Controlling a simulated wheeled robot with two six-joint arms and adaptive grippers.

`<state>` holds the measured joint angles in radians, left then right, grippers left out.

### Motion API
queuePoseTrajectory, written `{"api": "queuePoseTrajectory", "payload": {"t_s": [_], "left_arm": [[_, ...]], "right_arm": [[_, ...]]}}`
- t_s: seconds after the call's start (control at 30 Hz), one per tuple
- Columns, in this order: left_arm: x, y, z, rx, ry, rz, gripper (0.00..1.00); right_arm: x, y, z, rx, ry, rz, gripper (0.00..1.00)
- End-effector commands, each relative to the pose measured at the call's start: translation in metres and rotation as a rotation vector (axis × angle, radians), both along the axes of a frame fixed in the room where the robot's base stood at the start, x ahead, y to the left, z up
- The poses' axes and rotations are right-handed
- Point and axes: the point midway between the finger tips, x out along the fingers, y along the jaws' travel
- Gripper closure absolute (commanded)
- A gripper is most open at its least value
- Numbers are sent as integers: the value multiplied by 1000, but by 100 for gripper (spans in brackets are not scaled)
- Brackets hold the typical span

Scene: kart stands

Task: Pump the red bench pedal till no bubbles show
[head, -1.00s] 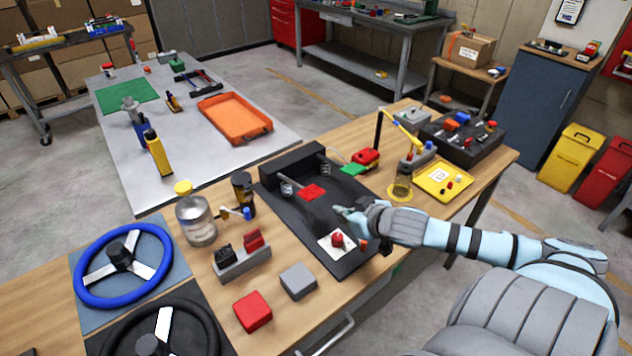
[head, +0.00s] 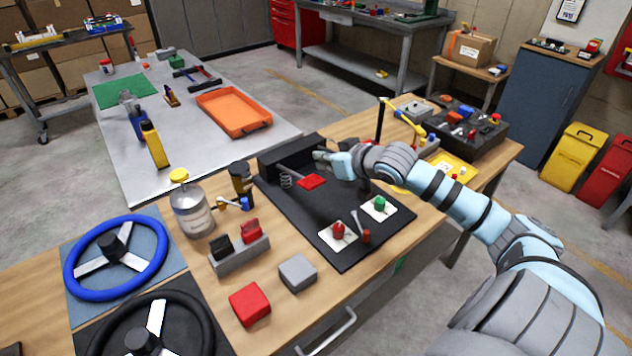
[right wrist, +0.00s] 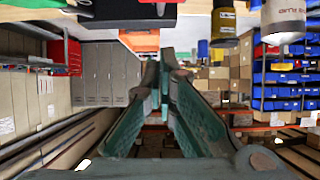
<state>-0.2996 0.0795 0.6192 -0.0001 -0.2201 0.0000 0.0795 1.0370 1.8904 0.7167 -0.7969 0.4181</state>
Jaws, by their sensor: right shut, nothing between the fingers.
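The red bench pedal (head: 311,182) is a red pad on a metal arm that comes out of a black box (head: 292,150) at the back of a black base plate (head: 325,215). A spring shows at its left. My right gripper (head: 322,157) is shut and empty, just behind and right of the red pad; whether it touches anything there I cannot tell. In the right wrist view its fingers (right wrist: 165,75) are together with nothing between them. A clear bottle with a yellow cap (head: 192,208) stands left of the plate. I cannot make out any bubbles. My left gripper is out of view.
A red knob (head: 338,231) and a green knob (head: 380,204) sit on white plates at the front of the base plate. Red and grey blocks (head: 250,303) and a blue steering wheel (head: 115,258) lie left. My right forearm covers part of the bench's right side.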

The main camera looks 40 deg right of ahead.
Motion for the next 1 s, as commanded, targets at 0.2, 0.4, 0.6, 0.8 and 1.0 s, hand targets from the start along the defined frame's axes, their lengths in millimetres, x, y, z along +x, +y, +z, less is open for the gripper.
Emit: {"api": "queuePoseTrajectory", "payload": {"t_s": [0.2, 0.4, 0.6, 0.8, 1.0], "left_arm": [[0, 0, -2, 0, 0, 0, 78], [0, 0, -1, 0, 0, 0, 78], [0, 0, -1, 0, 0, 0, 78], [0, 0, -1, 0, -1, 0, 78], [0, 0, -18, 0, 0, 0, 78]], "right_arm": [[42, -1, -20, 4, -2, -3, 100], [33, -2, -50, -8, 4, -2, 100], [31, -3, -59, -9, 1, -2, 100], [31, -3, -59, -9, 1, -3, 100], [36, 9, -72, -4, -35, 19, 100]]}}
